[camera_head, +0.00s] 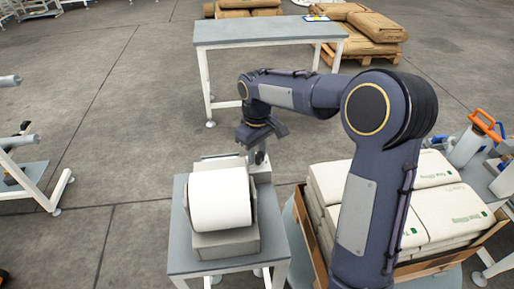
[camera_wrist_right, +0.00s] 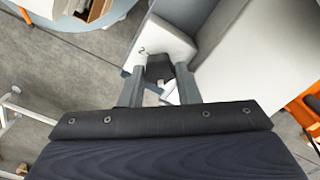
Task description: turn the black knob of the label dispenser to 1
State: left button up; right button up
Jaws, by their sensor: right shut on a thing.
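The label dispenser (camera_head: 225,243) stands on a small grey table (camera_head: 187,262) with a large white roll (camera_head: 219,199) on its front. My right arm reaches over from the right, and its gripper (camera_head: 258,155) is at the dispenser's far right side. In the right wrist view, the two fingers of the right gripper (camera_wrist_right: 160,79) are closed around the black knob (camera_wrist_right: 158,67). A printed "2" (camera_wrist_right: 142,50) shows on the pale panel beside the knob. The fingers partly hide the knob, and I cannot read its pointer or see a "1". My left gripper is not in view.
An open carton (camera_head: 442,262) of pale bags (camera_head: 448,213) stands to the right, beside my right arm. A grey-topped bench (camera_head: 262,30) is behind, with brown sacks (camera_head: 368,27) on a pallet beyond. Floor is open left of the dispenser's table.

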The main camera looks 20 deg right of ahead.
aim_at(259, 154)
jog(key=m+p, duration=0.1)
jog(key=m, duration=0.2)
jog(key=shift+r+m, duration=0.1)
jog(key=shift+m, duration=0.3)
jog(key=shift+d+m+p, duration=0.15)
jog(key=shift+m+p, duration=0.3)
jog(key=shift+m, duration=1.45)
jog(key=o, duration=1)
jog(key=shift+c, duration=0.2)
notch_tip(259, 154, up, 8)
jog(key=p, duration=0.6)
jog(key=shift+p, duration=0.4)
jog(key=shift+d, duration=0.1)
